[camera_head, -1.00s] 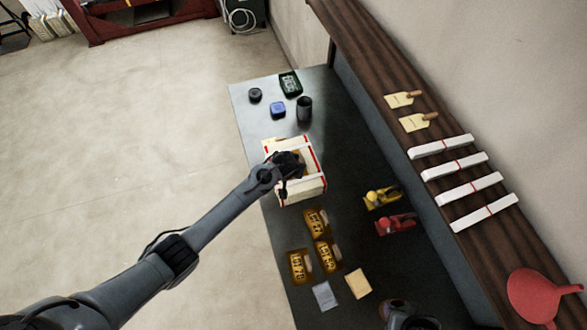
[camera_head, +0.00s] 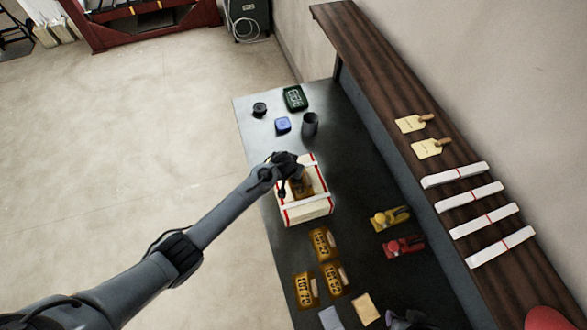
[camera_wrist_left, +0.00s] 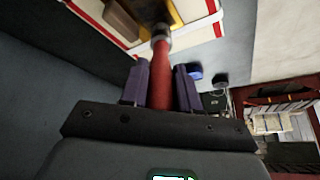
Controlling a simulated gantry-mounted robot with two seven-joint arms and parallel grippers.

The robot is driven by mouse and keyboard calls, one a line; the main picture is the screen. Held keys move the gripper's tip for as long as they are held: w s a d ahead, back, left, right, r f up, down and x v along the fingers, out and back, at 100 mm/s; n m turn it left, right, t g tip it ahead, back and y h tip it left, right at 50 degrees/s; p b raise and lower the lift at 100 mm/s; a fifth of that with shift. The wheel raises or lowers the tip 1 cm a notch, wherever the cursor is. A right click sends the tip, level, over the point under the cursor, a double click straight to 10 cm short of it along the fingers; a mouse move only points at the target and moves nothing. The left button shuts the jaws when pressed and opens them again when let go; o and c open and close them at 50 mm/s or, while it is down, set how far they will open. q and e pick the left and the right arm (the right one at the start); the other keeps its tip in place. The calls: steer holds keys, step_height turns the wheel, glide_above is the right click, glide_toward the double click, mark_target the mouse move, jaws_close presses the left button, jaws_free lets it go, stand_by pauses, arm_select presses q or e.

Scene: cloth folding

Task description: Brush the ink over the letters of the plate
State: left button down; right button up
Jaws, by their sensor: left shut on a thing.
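My left gripper (camera_head: 288,164) is over the far left part of a white box with red trim (camera_head: 305,213). It is shut on a brush with a red handle (camera_wrist_left: 161,88), upright between the fingers in the wrist view. The brush's metal collar (camera_wrist_left: 160,38) reaches a brass-coloured plate (camera_wrist_left: 173,14) on the box; bristles are hard to see. The plate shows partly in the head view (camera_head: 300,189), its letters mostly hidden. My right gripper (camera_head: 405,320) is only partly in view at the bottom edge, its fingers unclear.
Several lettered plates (camera_head: 323,244) lie before the box. A yellow tool (camera_head: 390,218) and a red tool (camera_head: 404,246) are to the right. A dark cup (camera_head: 310,124), blue pad (camera_head: 283,125) and black round tin (camera_head: 260,109) stand behind. A wooden shelf (camera_head: 385,78) runs along the right.

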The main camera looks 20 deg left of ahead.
arm_select(q)
steer(key=shift+w+a, duration=0.25)
steer(key=shift+w, duration=0.05)
step_height(320, 180, up, 4)
steer(key=p, duration=0.3)
steer(key=shift+f, duration=0.25)
step_height(320, 180, up, 5)
steer(key=p, duration=0.4)
steer(key=shift+f, duration=0.2)
